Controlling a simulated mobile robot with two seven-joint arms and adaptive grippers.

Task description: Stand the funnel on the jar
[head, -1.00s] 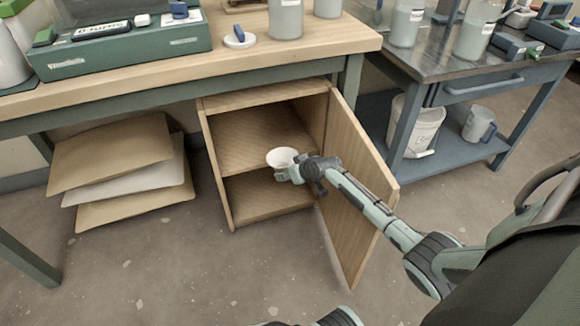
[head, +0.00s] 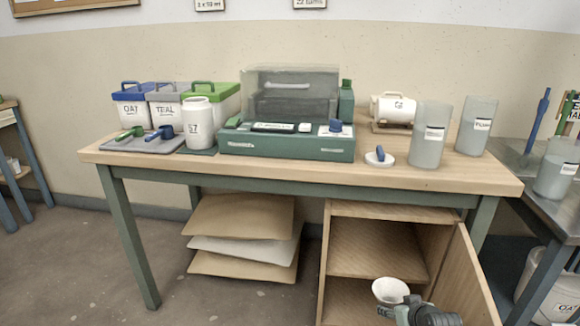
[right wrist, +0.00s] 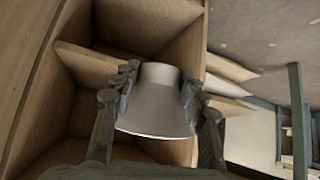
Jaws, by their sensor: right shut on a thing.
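The white funnel (head: 389,290) is in my right gripper (head: 392,309), low in front of the open cabinet. In the right wrist view the funnel (right wrist: 156,105) sits between the two dark fingers (right wrist: 158,88), which are shut on it, with its wide rim toward the camera. The likely jar is a white lidded one (head: 199,126) marked 57, upright on the left part of the workbench, with nothing on its lid. It is well above and left of the gripper. My left gripper is out of view.
The wooden workbench (head: 450,176) stands over the open cabinet (head: 375,247), whose door (head: 467,280) swings out right of my gripper. Coloured bins (head: 131,108) and a tray of scoops flank the jar. A green machine (head: 285,143) and grey cylinders (head: 431,135) stand further right.

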